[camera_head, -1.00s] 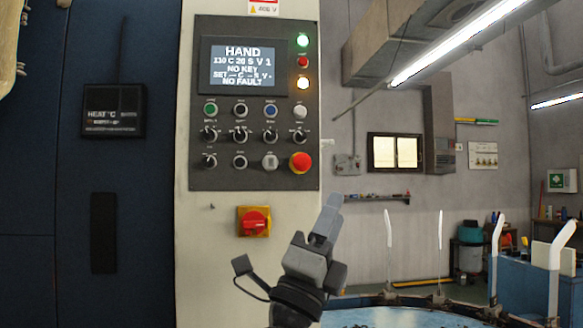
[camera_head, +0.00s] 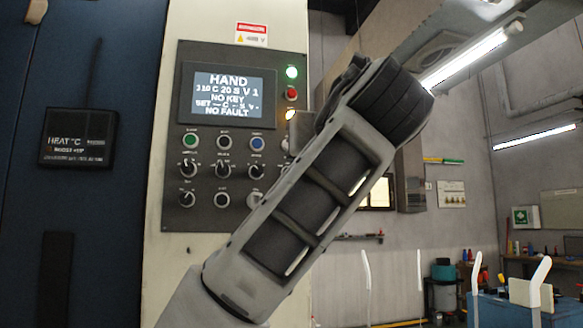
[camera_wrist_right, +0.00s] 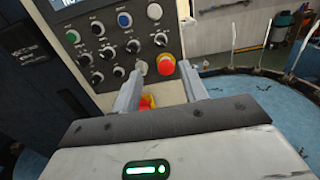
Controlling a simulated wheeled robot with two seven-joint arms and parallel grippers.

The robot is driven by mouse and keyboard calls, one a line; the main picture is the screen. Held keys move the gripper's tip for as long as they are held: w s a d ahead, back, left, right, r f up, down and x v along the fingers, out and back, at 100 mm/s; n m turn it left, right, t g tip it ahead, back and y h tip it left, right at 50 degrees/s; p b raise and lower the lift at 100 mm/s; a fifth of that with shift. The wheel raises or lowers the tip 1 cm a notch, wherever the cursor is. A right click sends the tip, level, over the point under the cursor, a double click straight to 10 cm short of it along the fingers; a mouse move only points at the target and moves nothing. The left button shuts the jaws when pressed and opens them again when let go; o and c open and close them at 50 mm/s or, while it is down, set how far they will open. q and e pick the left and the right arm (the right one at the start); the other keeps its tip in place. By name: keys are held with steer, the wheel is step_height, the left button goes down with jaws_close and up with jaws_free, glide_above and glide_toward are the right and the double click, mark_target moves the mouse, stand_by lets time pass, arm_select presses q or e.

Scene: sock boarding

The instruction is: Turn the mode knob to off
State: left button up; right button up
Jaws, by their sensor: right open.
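The control panel (camera_head: 228,95) has several small black selector knobs below its display (camera_head: 228,93), which reads HAND. One knob (camera_head: 188,168) is at the left of the knob row; the same row shows in the right wrist view (camera_wrist_right: 107,53). The labels are too small to tell which is the mode knob. My right gripper (camera_wrist_right: 160,88) is open and empty, its fingers pointing toward the panel's lower right corner. The red mushroom button (camera_wrist_right: 166,64) appears between the fingertips. In the head view my arm hides the panel's right-hand knobs and most of the gripper. My left gripper is out of view.
A red and yellow switch (camera_wrist_right: 147,102) sits below the panel, partly behind the fingers. A dark HEAT box (camera_head: 77,137) hangs on the blue cabinet at left.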

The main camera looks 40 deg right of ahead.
steer(key=p+x, duration=0.3)
steer(key=x, duration=1)
steer(key=shift+w+p, duration=0.25)
steer(key=shift+p, duration=0.05)
steer(key=shift+d+f, duration=0.1)
steer(key=shift+d, duration=0.05)
steer(key=shift+c, duration=0.3)
jaws_close()
